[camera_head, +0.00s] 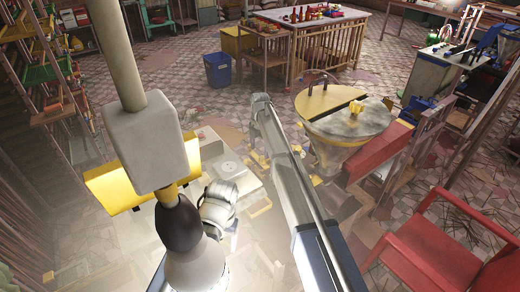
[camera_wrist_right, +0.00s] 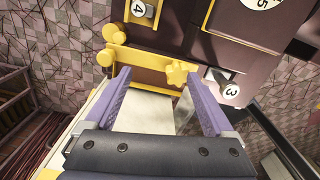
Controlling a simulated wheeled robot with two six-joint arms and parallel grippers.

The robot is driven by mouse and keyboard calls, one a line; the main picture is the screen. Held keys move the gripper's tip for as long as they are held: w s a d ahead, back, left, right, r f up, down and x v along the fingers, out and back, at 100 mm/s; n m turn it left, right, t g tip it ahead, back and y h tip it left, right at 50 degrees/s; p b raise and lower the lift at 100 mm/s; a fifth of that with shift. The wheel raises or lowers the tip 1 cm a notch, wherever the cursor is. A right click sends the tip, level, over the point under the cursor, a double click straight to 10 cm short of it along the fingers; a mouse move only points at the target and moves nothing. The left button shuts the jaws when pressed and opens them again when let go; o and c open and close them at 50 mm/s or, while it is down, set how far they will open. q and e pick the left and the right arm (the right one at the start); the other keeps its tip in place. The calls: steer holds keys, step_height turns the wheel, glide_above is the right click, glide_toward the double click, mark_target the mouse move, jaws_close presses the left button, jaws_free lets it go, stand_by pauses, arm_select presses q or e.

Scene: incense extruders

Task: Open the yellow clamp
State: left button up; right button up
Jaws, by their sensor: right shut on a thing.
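In the right wrist view, the yellow clamp (camera_wrist_right: 150,62) is a yellow bar with round knobs at its left end and a lobed knob near its right end. It lies across a dark machine body. My right gripper (camera_wrist_right: 158,77) has two purple fingers, one at each side of the bar's near edge, and is shut on the clamp. The fingers stand well apart, with the clamp spanning between their tips. The exact contact is hard to see. In the head view the clamp cannot be made out clearly. My left gripper does not show.
A blue bin (camera_head: 218,69) stands behind. Tiled floor is open at the back.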

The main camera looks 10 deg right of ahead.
step_height(320, 180, up, 6)
steer(key=p, duration=0.4)
steer(key=shift+s+f+p, duration=0.1)
steer(key=shift+p, duration=0.25)
steer(key=shift+f, duration=0.1)
